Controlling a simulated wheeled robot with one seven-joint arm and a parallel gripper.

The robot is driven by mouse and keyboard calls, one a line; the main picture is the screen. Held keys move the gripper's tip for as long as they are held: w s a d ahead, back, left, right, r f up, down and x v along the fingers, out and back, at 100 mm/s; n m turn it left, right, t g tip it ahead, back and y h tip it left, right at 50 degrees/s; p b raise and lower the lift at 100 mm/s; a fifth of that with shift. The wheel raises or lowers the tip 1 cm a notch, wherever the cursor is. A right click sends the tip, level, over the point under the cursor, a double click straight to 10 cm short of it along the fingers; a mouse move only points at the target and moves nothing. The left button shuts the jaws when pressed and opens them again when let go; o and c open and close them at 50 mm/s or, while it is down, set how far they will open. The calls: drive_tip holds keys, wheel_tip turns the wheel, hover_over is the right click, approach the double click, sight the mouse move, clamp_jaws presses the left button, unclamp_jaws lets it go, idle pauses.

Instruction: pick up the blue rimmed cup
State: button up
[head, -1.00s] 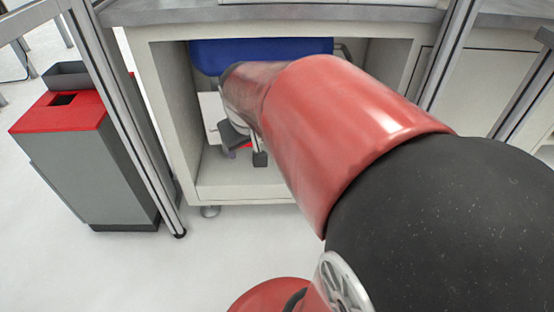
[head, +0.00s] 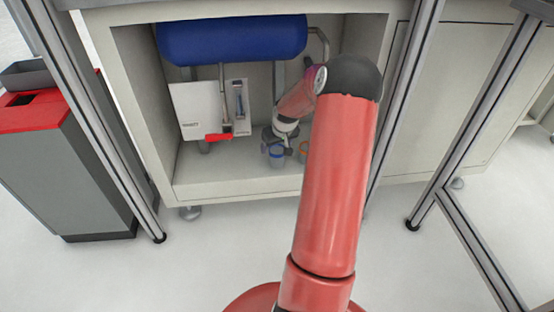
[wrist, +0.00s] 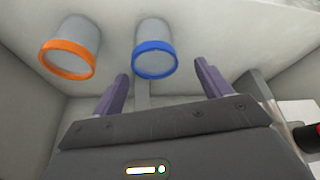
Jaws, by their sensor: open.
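The blue rimmed cup (wrist: 154,50) shows in the wrist view, just beyond the fingertips and roughly between them. It is a clear or greyish cup with a blue rim facing the camera. In the head view the blue rimmed cup (head: 276,156) stands on the cabinet floor, partly hidden by my gripper above it. My gripper (wrist: 160,72) is open and empty, with its two purple fingers apart. In the head view my gripper (head: 284,141) is inside the cabinet, small and partly hidden.
An orange rimmed cup (wrist: 70,52) stands to the left of the blue one in the wrist view. The cabinet (head: 235,185) has side walls close around my arm. A blue tank (head: 232,40) hangs above, and a white box (head: 205,108) with a red-handled valve is at the left.

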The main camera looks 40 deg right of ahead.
sight(277, 151)
drive_tip(key=x, duration=0.2)
drive_tip(key=b+x, duration=0.1)
drive_tip(key=x, duration=0.1)
drive_tip(key=shift+s+d+f, duration=0.15)
drive_tip(key=shift+s+d, duration=0.1)
drive_tip(key=shift+s, duration=0.1)
drive_tip(key=shift+w+f, duration=0.25)
drive_tip(key=shift+f, duration=0.2)
drive_tip(key=c, duration=1.1)
drive_tip(key=shift+o, duration=0.2)
drive_tip(key=shift+r, duration=0.1)
